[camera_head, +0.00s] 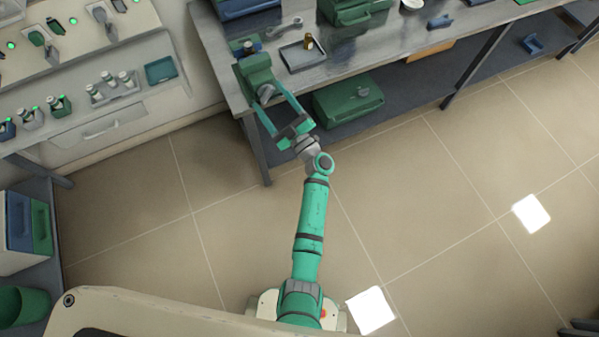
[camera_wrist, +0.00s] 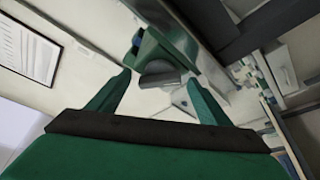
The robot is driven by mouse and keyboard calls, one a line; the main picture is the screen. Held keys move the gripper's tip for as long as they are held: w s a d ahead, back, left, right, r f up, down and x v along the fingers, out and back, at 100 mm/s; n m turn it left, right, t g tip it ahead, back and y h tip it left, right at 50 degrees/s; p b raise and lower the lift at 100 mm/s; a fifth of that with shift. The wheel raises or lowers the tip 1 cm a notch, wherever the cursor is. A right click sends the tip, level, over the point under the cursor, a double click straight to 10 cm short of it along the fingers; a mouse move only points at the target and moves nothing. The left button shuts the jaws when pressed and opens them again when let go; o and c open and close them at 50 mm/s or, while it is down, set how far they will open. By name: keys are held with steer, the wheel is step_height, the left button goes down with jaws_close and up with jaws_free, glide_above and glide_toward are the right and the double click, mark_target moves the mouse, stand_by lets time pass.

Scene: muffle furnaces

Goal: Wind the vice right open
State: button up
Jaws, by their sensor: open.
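The green vice (camera_head: 257,68) stands at the left end of the metal workbench, with a small blue part at its top. Its grey handle end (camera_head: 266,91) faces my gripper. My gripper (camera_head: 270,94) is open, with its two green fingers reaching to either side of the handle end. In the wrist view the grey handle end (camera_wrist: 160,70) shows between the fingertips of my gripper (camera_wrist: 159,78), with a gap on each side. The green vice body (camera_wrist: 168,45) is behind it. The opening of the vice jaws cannot be made out.
A grey tray (camera_head: 302,57) with a small brown cylinder is right of the vice on the workbench (camera_head: 385,50). A green case (camera_head: 348,102) sits on the shelf below. A white counter (camera_head: 110,125) with small bottles stands at left. The tiled floor is clear.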

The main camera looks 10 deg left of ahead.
steer(key=m+t+h, duration=0.1)
steer(key=m, duration=0.1)
steer(key=m+t, duration=0.1)
steer(key=m, duration=0.2)
steer(key=m+t+h, duration=0.1)
steer(key=m, duration=0.2)
steer(key=shift+s+a+h, duration=0.2)
steer(key=shift+a+h, duration=0.1)
steer(key=m+t+h, duration=0.1)
steer(key=m, duration=0.2)
steer(key=m+t+h, duration=0.1)
steer(key=m+h, duration=0.1)
steer(key=m, duration=0.2)
steer(key=shift+a, duration=0.1)
steer(key=s+d+f+h, duration=0.1)
steer(key=s+d, duration=0.3)
steer(key=s, duration=0.5)
steer(key=s+d+f+m+h, duration=0.1)
steer(key=s+d+f+h, duration=0.1)
steer(key=s+d, duration=0.3)
steer(key=s+d+f+g+h, duration=0.1)
steer(key=s+d, duration=0.4)
steer(key=s, duration=0.8)
steer(key=shift+d+f+m+h, duration=0.25)
steer(key=shift+f+m+h, duration=0.2)
steer(key=shift+h, duration=0.85)
steer(key=shift+f, duration=0.1)
